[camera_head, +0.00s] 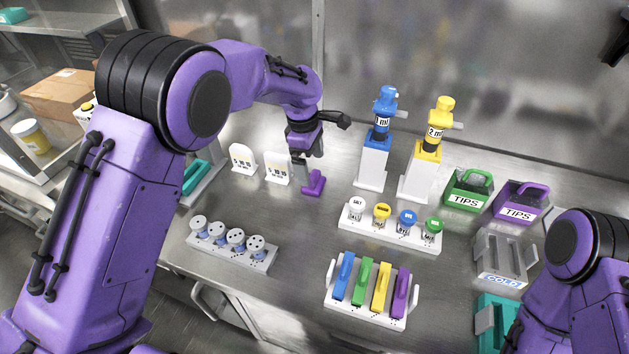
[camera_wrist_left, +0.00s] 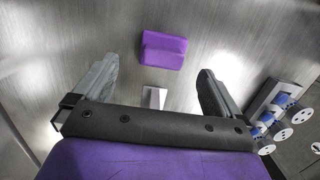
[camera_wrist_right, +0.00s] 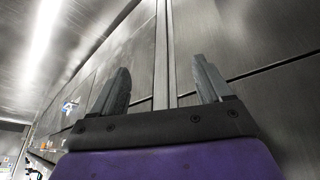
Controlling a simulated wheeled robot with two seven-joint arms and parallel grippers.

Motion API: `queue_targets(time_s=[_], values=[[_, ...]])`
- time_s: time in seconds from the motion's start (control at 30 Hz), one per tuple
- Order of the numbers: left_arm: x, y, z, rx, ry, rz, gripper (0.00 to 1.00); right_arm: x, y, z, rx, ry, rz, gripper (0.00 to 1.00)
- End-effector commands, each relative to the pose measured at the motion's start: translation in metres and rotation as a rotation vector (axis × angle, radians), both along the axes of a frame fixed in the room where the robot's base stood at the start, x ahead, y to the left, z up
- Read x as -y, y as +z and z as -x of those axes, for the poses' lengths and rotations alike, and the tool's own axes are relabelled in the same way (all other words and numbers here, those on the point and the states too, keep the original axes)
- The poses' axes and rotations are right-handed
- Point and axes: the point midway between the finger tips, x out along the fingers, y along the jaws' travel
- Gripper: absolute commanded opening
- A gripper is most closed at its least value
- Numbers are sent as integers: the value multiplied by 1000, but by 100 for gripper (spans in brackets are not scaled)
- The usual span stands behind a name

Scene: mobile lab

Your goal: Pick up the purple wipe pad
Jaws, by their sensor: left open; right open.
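The purple wipe pad (camera_head: 314,183) lies on the steel bench, a small block with a raised grip. In the left wrist view the pad (camera_wrist_left: 163,50) is beyond the fingertips, roughly centred between them. My left gripper (camera_head: 306,165) points down just above and beside the pad in the head view; its fingers (camera_wrist_left: 158,85) are spread with nothing between them. I cannot tell from the head view whether a finger touches the pad. My right gripper (camera_wrist_right: 163,75) is open and empty, facing metal panels; it is not visible in the head view.
White number cards (camera_head: 277,168) stand left of the pad. Blue (camera_head: 376,150) and yellow (camera_head: 424,155) dispensers stand to the right. A rack of round-topped vials (camera_head: 228,245), a jar rack (camera_head: 390,228) and a rack of coloured blocks (camera_head: 367,290) stand nearer. Bare bench lies around the pad's front.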

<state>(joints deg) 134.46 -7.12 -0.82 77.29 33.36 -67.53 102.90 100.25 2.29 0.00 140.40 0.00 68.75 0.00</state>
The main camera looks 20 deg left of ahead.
Motion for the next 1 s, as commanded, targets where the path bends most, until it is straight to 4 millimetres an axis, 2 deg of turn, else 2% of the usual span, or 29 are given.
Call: queue_targets(time_s=[0.23, 0.5, 0.57, 0.6, 0.7, 1.0], values=[[9, -41, 5, -4, 0, -1, 99, 0, 3, 0, 1, 0, 1, 78], [9, -47, 5, 0, 2, -1, 99, 0, 3, 0, 1, 0, 1, 78], [9, -47, 5, 0, 2, -1, 83, 0, 3, 0, 1, 0, 1, 78], [9, -47, 5, 0, 2, -1, 70, 0, 3, 0, 1, 0, 1, 78], [9, -47, 5, 0, 2, -1, 39, 0, 3, 0, 1, 0, 1, 78], [9, -45, 5, 1, 1, 0, 39, 0, 3, 0, 1, 0, 1, 78]])
